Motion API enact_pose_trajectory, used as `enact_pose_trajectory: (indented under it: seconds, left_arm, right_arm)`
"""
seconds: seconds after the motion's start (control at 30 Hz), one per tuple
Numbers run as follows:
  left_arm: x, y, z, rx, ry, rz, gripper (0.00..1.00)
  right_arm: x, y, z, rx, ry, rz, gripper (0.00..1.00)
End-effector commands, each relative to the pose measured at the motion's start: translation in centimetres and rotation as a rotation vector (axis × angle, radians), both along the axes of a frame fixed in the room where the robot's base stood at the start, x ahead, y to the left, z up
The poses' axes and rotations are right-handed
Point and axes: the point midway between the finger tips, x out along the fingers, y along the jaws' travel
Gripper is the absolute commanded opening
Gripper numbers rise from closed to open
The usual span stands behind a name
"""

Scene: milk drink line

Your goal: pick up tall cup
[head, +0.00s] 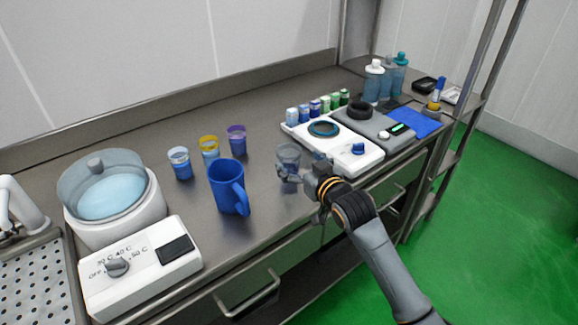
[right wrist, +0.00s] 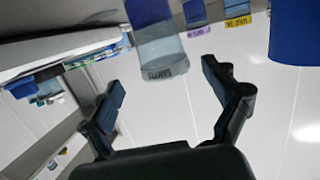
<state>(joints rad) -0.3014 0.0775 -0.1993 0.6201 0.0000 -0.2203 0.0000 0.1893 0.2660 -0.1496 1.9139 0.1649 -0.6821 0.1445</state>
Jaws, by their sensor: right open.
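A tall clear greyish cup (head: 288,156) stands upright on the steel counter in the middle of the head view. In the right wrist view the clear cup (right wrist: 162,60) shows upside down, with a dark label strip near its rim. My right gripper (head: 308,182) is open at the cup's right side, with its fingers toward it. In the right wrist view my right gripper (right wrist: 162,82) has its two fingers spread, and the cup lies ahead between them. Whether a finger touches the cup I cannot tell. My left gripper is not in view.
A blue mug (head: 226,188) stands left of the cup. Small cups with blue (head: 180,163), yellow (head: 209,150) and purple (head: 236,140) bands stand behind. A white heating pot (head: 130,225) stands at left.

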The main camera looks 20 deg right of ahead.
Motion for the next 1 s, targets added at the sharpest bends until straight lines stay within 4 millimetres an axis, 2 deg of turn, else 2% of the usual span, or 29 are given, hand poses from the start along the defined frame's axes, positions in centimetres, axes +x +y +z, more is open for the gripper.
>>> enact_pose_trajectory:
  seconds: [0.33, 0.47, 0.67, 0.73, 0.9, 1.0]
  left_arm:
    - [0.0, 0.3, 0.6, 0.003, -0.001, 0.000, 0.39]
    - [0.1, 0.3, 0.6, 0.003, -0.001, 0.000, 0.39]
    - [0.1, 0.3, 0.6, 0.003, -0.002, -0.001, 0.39]
    - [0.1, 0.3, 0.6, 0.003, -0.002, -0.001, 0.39]
    - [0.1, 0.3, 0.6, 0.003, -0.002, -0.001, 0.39]
    - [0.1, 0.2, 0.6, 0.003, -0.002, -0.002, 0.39]
  right_arm:
    - [4.2, 1.1, -0.5, 0.000, 0.000, 0.000, 0.88]
    - [4.9, 1.2, -0.7, 0.000, 0.001, 0.000, 0.88]
    - [4.9, 1.2, -0.8, 0.000, 0.001, 0.000, 0.88]
    - [4.9, 1.2, -0.8, 0.000, 0.001, 0.000, 0.78]
    - [4.9, 1.2, -0.8, 0.000, 0.001, 0.000, 0.43]
    - [4.9, 1.2, -0.8, 0.000, 0.001, 0.000, 0.27]
